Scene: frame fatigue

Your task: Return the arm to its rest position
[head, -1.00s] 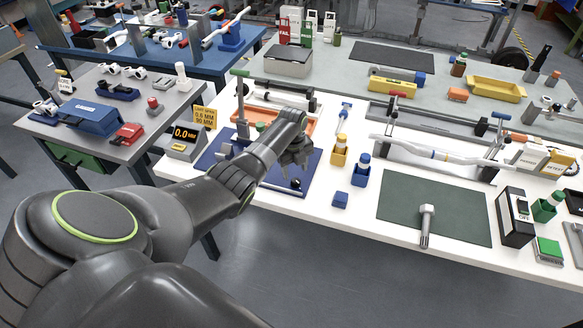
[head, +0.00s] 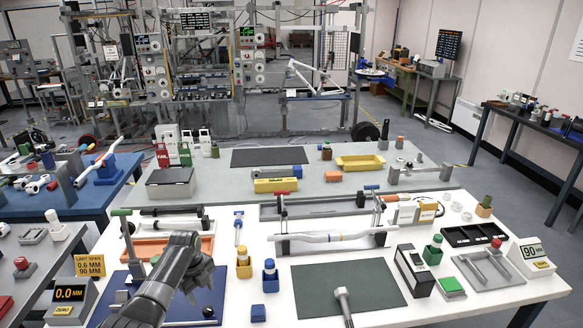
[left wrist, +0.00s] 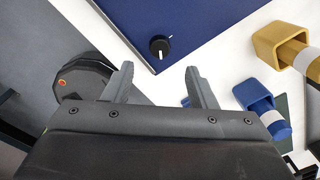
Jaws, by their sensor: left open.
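My left arm comes in at the lower left of the head view. Its gripper (head: 190,282) is above the blue mat (head: 205,305) at the bench's front left. In the left wrist view the two fingers (left wrist: 158,85) are apart with nothing between them. Beyond them lie the blue mat's corner (left wrist: 190,20) with a black knob (left wrist: 159,46), and white bench top. A blue holder (left wrist: 255,96) and a yellow holder (left wrist: 280,42) are to the right of the fingers. My right gripper is not in view.
The white bench carries a gauge reading 0.0 (head: 70,293), a blue holder (head: 270,280), a yellow holder (head: 244,268), and a green mat (head: 375,290) with a grey bolt-like tool (head: 343,303). A white tube (head: 330,237) lies in a fixture behind. Open floor shows at the back right.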

